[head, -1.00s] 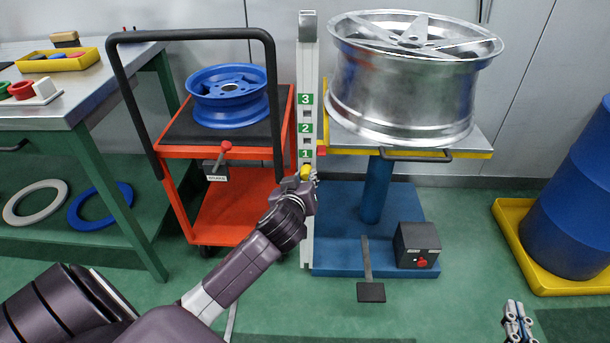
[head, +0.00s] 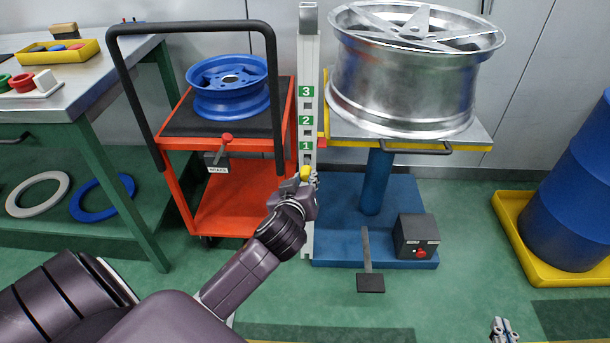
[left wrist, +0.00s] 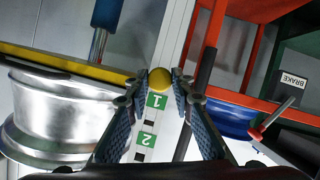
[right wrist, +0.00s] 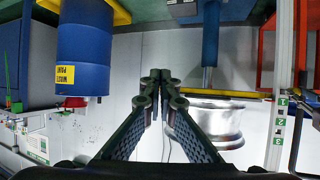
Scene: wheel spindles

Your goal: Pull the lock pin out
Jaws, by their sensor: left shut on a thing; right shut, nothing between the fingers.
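The lock pin shows as a yellow knob (head: 306,173) at the front of the white post (head: 307,50), just below the green label 1. My left gripper (head: 303,183) is shut on the knob. In the left wrist view the knob (left wrist: 160,79) sits between the two fingertips. The pin's shaft is hidden, so I cannot tell how far it is out of the post. My right gripper (head: 503,329) is shut and empty, low at the right, away from the post; its closed tips show in the right wrist view (right wrist: 156,78).
A silver wheel (head: 405,85) rests on the yellow-edged lift table (head: 480,137) right of the post. An orange cart (head: 230,205) with a blue wheel (head: 229,88) stands left. A pedal (head: 371,283) and a grey box (head: 416,236) are below. A blue drum (head: 570,200) stands far right.

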